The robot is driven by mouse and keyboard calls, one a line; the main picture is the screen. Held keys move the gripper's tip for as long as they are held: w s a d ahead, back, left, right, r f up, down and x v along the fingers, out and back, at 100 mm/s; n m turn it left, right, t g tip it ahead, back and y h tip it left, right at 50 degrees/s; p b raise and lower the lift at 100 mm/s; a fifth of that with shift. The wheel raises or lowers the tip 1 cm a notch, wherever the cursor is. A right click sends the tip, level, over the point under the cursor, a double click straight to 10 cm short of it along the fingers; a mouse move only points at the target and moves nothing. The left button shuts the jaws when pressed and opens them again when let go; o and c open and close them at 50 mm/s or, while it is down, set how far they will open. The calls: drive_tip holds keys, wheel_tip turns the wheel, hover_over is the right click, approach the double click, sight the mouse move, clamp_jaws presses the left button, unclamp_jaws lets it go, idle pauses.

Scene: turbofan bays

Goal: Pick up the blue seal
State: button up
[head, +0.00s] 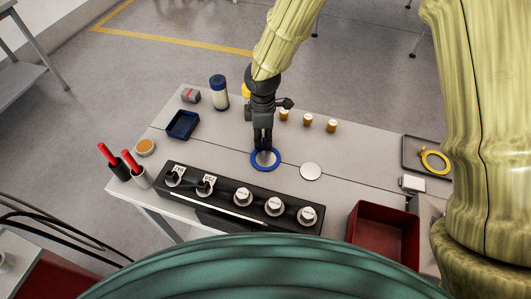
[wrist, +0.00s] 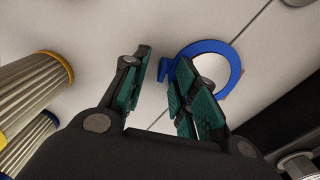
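The blue seal (head: 266,169) is a flat blue ring lying on the grey table, behind the black panel. In the wrist view the ring (wrist: 237,66) shows a small blue tab on its left side, and a pale surface fills its middle. My gripper (head: 263,147) points down at the far edge of the ring. In the wrist view my gripper (wrist: 166,66) is open, with the tab seen between its two green-padded fingers. The right finger hides the ring's lower left part. I cannot tell whether either finger touches the seal.
A black panel with several knobs (head: 240,201) stands in front of the seal. A pale disc (head: 310,171) lies to the right. Small orange bottles (head: 308,120) stand behind it. A blue tray (head: 183,125) is at left, a red bin (head: 383,237) at front right.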

clamp_jaws()
drive_tip(key=shift+r, duration=0.15)
